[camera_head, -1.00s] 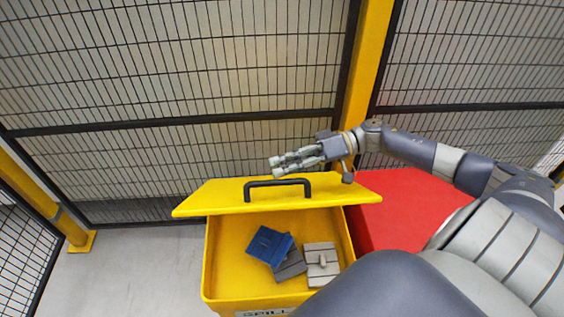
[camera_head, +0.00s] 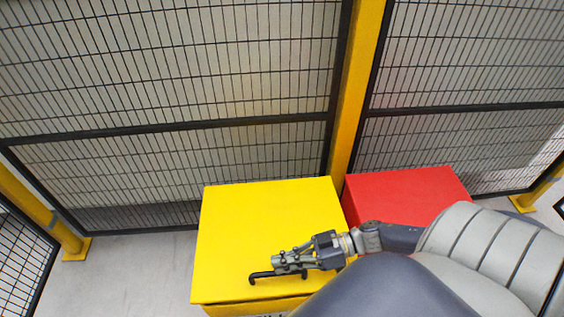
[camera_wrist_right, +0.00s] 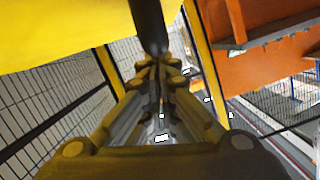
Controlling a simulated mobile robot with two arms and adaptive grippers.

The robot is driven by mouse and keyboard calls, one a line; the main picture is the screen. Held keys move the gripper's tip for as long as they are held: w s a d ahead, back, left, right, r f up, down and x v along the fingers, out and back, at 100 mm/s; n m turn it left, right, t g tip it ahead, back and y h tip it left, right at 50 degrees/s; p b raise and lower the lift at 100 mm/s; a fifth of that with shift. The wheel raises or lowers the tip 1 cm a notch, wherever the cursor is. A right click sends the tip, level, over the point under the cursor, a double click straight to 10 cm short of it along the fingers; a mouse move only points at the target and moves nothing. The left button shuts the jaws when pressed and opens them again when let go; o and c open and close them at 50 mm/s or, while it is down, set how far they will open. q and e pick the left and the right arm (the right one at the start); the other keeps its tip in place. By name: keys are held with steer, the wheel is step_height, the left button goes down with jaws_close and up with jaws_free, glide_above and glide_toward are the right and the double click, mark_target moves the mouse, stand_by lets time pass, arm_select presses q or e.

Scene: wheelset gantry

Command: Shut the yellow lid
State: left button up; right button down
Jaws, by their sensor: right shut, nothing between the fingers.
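The yellow lid (camera_head: 262,218) lies down over the yellow bin (camera_head: 250,308), and the bin's inside is hidden. Only a strip of the bin's front shows under the lid's front edge; whether a thin gap is left there I cannot tell. The black handle (camera_head: 262,275) is near the lid's front edge. My right gripper (camera_head: 277,262) is shut and empty, over the lid's front part beside the handle. In the right wrist view its fingertips (camera_wrist_right: 158,62) are together, close to the dark handle (camera_wrist_right: 148,25), with the lid (camera_wrist_right: 60,30) filling the upper left. My left gripper is out of view.
A red box (camera_head: 405,195) stands to the right of the bin. A mesh fence (camera_head: 170,70) with a yellow post (camera_head: 358,90) runs behind both. Grey floor (camera_head: 130,275) is clear to the left of the bin.

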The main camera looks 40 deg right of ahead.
mark_target(285, 280)
steer(key=f, duration=0.1)
steer(key=f+b, duration=0.1)
steer(key=f, duration=0.1)
steer(key=s+f, duration=0.1)
steer(key=shift+a+f+b, duration=0.25)
steer(key=shift+a+b, duration=0.05)
steer(key=shift+b, duration=0.05)
steer(key=shift+s+f, duration=0.25)
steer(key=shift+f, duration=0.15)
steer(key=r+p, duration=0.2)
steer(key=w+r+p, duration=0.1)
steer(key=r+p, duration=0.2)
steer(key=shift+w+d+r, duration=0.15)
steer(key=shift+d+r, duration=0.05)
steer(key=shift+r, duration=0.15)
steer(key=shift+s+d+f+b, duration=0.2)
steer(key=shift+s+d+b, duration=0.15)
steer(key=shift+d, duration=0.2)
steer(key=shift+s+d+f+b, duration=0.2)
steer(key=shift+s+d+b, duration=0.15)
steer(key=shift+d, duration=0.2)
steer(key=v, duration=0.6)
steer(key=shift+d+r, duration=0.1)
steer(key=shift+r, duration=0.2)
steer(key=shift+s+d+r, duration=0.25)
steer(key=shift+d, duration=0.25)
steer(key=shift+s, duration=0.1)
